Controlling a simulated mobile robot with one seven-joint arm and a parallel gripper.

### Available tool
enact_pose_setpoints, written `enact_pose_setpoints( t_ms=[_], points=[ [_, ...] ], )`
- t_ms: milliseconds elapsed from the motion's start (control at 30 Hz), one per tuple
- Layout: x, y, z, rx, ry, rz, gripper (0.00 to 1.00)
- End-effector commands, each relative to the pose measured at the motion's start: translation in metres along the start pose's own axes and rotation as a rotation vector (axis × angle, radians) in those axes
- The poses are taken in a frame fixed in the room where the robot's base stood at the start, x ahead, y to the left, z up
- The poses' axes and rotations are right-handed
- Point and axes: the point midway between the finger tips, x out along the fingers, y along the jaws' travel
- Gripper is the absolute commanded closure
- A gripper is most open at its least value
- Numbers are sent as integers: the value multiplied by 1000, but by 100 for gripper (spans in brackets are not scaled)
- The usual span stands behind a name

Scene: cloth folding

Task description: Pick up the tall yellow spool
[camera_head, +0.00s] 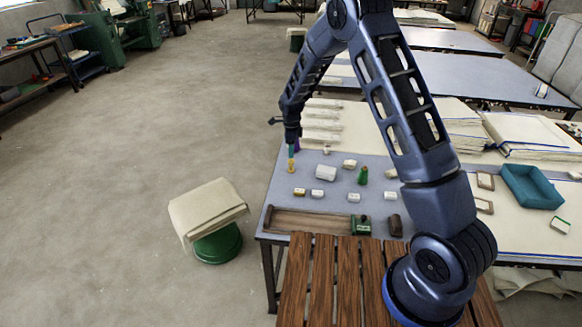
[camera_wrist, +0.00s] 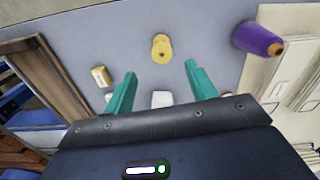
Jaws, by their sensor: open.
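The tall yellow spool (camera_head: 291,165) stands near the left edge of the grey-blue table in the head view, just below my gripper (camera_head: 291,152). In the wrist view the yellow spool (camera_wrist: 162,48) shows from above, beyond the tips of my gripper (camera_wrist: 160,70) and roughly centred between the two teal fingers. The fingers are spread, with nothing held between them. I see a gap between the fingertips and the spool in the wrist view; the exact height is hard to tell.
A purple cone spool (camera_wrist: 258,40) is to the right of the yellow spool. A small yellow-and-white block (camera_wrist: 101,76) lies to the left. A green spool (camera_head: 363,176) and several small white blocks stand farther right. A wooden tray (camera_head: 310,219) lies along the table's front edge.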

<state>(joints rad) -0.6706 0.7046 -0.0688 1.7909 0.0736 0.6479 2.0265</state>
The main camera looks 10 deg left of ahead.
Motion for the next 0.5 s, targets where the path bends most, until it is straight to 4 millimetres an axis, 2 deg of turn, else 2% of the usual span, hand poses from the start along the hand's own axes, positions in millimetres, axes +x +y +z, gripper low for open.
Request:
enact_pose_setpoints(
  t_ms=[300,500],
  points=[
    [43,0,-1,0,1,2,44],
    [54,0,0,-1,0,2,44]
  ],
)
